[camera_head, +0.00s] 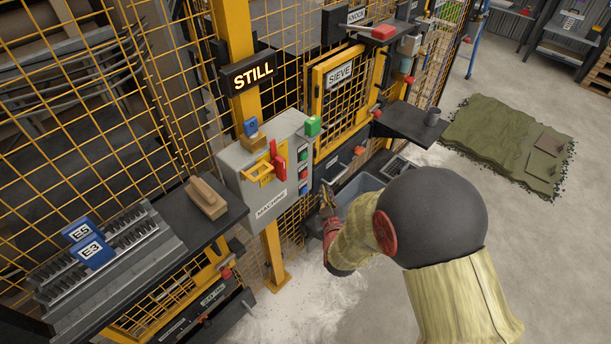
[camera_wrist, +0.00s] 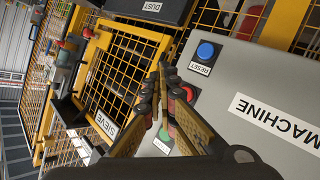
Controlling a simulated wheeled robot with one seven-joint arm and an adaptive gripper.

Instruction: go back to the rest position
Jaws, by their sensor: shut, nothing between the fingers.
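My gripper (camera_head: 327,196) is in front of the yellow mesh fence, just below and right of the grey machine box (camera_head: 238,172). My arm reaches in from the lower right and hides part of the floor and a grey bin behind it. In the wrist view my gripper (camera_wrist: 160,72) has its fingertips together with nothing between them. It points toward the fence, beside the machine box (camera_wrist: 240,75) with its blue reset button (camera_wrist: 205,51). I cannot tell whether the fingers touch anything.
Another shelf (camera_head: 232,208) holds a wooden block (camera_head: 207,198); a rack (camera_head: 150,237) with blue tags is at left. The sieve gate (camera_head: 338,88) is shut. Open floor (camera_head: 560,270) lies right.

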